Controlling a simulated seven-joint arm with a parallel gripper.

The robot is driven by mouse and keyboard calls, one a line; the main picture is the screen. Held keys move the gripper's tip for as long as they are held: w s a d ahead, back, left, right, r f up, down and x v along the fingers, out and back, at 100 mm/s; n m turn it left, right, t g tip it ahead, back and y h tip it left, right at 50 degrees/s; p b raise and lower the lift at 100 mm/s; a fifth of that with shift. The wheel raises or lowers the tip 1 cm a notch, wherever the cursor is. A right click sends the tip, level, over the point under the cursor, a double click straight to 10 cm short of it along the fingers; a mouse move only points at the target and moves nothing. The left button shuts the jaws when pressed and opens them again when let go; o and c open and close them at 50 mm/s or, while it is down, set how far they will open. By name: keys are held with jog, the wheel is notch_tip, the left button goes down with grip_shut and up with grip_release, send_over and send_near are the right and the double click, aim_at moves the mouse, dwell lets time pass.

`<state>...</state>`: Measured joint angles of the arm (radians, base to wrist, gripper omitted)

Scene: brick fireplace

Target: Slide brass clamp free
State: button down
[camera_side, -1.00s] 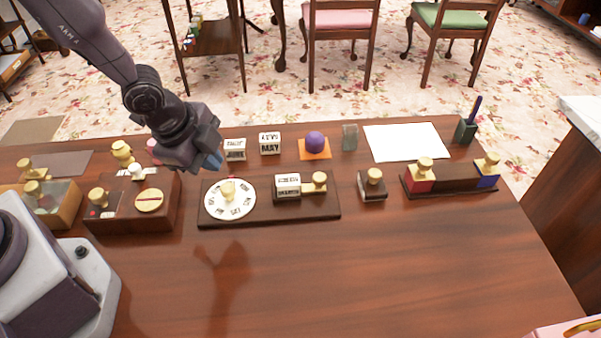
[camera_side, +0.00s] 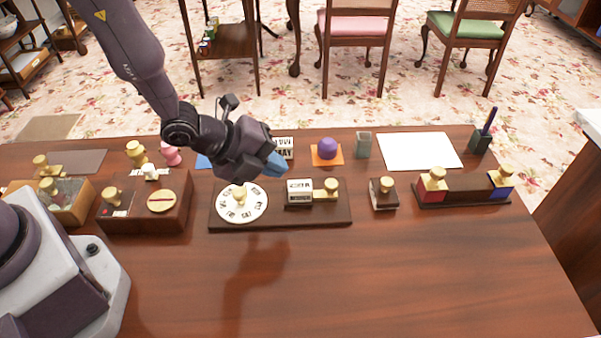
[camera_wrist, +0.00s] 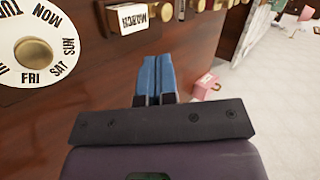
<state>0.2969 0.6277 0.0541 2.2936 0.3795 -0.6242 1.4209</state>
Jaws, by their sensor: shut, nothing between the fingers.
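The brass clamp appears to be the brass knob piece (camera_side: 331,187) beside the white month block (camera_side: 299,191) on the dark wooden board (camera_side: 285,221). In the wrist view the brass piece (camera_wrist: 163,11) touches or nearly touches the right side of the block (camera_wrist: 130,17), which reads MARCH. A round white weekday dial (camera_side: 241,203) with a brass centre knob sits on the board's left part; it also shows in the wrist view (camera_wrist: 35,50). My gripper (camera_side: 280,167) is shut and empty, its blue fingers above the board, up and left of the block and clamp, apart from them.
A small brass-knobbed stamp (camera_side: 383,194) stands just right of the board. Further right is a holder with red and blue ends (camera_side: 463,190). A wooden box (camera_side: 145,215) stands to the left. Behind are a purple dome (camera_side: 328,149) and white paper (camera_side: 420,151). The front tabletop is clear.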

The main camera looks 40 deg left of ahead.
aim_at(333, 185)
jog(key=x, duration=0.9)
jog(key=shift+w+d+f, duration=0.1)
jog(key=shift+f, duration=0.05)
jog(key=shift+w+d, duration=0.75)
jog(key=v, duration=1)
